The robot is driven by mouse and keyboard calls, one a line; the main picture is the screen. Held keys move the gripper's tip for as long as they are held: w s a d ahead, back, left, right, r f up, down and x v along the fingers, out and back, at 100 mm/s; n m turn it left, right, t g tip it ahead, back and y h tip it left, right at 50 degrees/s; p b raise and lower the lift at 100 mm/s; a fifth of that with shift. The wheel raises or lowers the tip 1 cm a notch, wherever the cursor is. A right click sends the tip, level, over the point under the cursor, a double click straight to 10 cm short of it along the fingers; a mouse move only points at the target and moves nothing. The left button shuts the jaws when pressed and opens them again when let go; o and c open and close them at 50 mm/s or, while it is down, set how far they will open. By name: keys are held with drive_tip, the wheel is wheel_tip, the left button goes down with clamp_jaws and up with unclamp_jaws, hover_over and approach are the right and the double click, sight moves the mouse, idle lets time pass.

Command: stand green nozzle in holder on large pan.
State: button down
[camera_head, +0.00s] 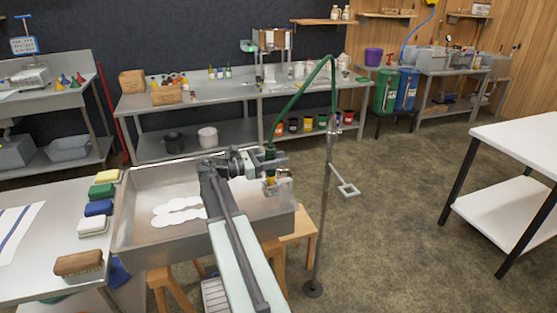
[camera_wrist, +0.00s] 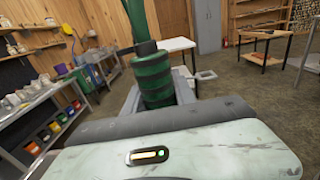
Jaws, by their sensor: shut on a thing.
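The green nozzle (camera_wrist: 157,88) stands upright in front of my wrist camera, with dark bands near its top. In the head view it hangs from a green hose (camera_head: 291,100), and its yellowish tip points down. My gripper (camera_head: 270,168) is shut on the nozzle. The large pan (camera_head: 128,230) is a grey metal basin below my arm. The holder (camera_head: 284,184), a grey bracket, is at the pan's right end, right by the nozzle's lower part. Whether the nozzle is inside the holder or just above it, I cannot tell.
A thin metal stand (camera_head: 325,200) with a side bracket (camera_head: 346,187) carries the hose right of the pan. Coloured sponges (camera_head: 99,208) and a brush (camera_head: 79,263) lie on the left table. A white table (camera_head: 520,140) stands at the right, with open floor between.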

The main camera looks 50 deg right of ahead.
drive_tip(key=shift+f, duration=0.2)
drive_tip(key=shift+f+b, duration=0.35)
drive_tip(key=shift+b, duration=0.2)
drive_tip(key=shift+f, duration=0.15)
drive_tip(key=c, duration=0.9)
unclamp_jaws()
drive_tip(key=shift+c, duration=0.2)
drive_tip(key=v, duration=0.7)
drive_tip(key=shift+w+a, duration=0.2)
drive_tip(key=shift+a, duration=0.15)
